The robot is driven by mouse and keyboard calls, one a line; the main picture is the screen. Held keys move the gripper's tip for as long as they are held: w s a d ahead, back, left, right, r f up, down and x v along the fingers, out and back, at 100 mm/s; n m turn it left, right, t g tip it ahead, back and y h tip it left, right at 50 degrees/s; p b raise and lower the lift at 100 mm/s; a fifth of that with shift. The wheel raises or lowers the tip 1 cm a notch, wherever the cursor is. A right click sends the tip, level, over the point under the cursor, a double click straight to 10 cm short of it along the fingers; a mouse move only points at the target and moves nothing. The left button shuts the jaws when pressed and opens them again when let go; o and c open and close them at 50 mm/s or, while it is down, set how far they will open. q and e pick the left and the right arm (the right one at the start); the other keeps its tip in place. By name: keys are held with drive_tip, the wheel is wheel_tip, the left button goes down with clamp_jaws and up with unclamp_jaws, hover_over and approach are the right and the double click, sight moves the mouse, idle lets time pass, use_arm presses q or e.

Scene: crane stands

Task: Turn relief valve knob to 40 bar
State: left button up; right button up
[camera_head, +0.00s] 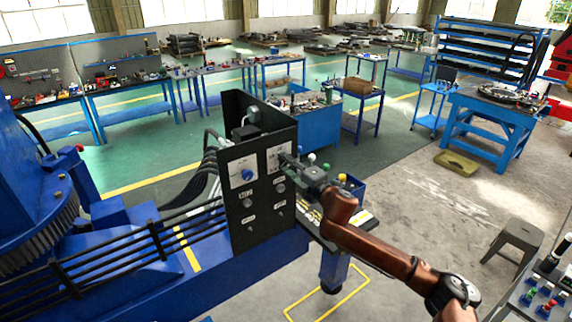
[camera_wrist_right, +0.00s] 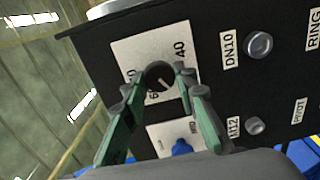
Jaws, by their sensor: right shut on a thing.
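The relief valve knob (camera_wrist_right: 160,76) is a round black knob with a thin white line, on a white scale plate (camera_wrist_right: 133,50) in the right wrist view. The plate shows the numbers 40 and 60 near the knob; another number is partly hidden. My right gripper (camera_wrist_right: 160,84) has its green-padded fingers on either side of the knob and is shut on it. In the head view my right gripper (camera_head: 297,166) is at the upper right of the black control panel (camera_head: 254,215) and hides the knob. My left gripper is not in view.
A blue knob (camera_wrist_right: 182,147) on a second white plate is close beside the fingers. Metal buttons labelled DN10 (camera_wrist_right: 260,44) and M12 (camera_wrist_right: 254,125) are on the same panel. Black hoses (camera_head: 203,172) run behind the panel. A grey stool (camera_head: 513,237) stands on the right.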

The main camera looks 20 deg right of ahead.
drive_tip(key=o, duration=1.2)
drive_tip(key=shift+c, duration=0.2)
drive_tip(key=v, duration=1.2)
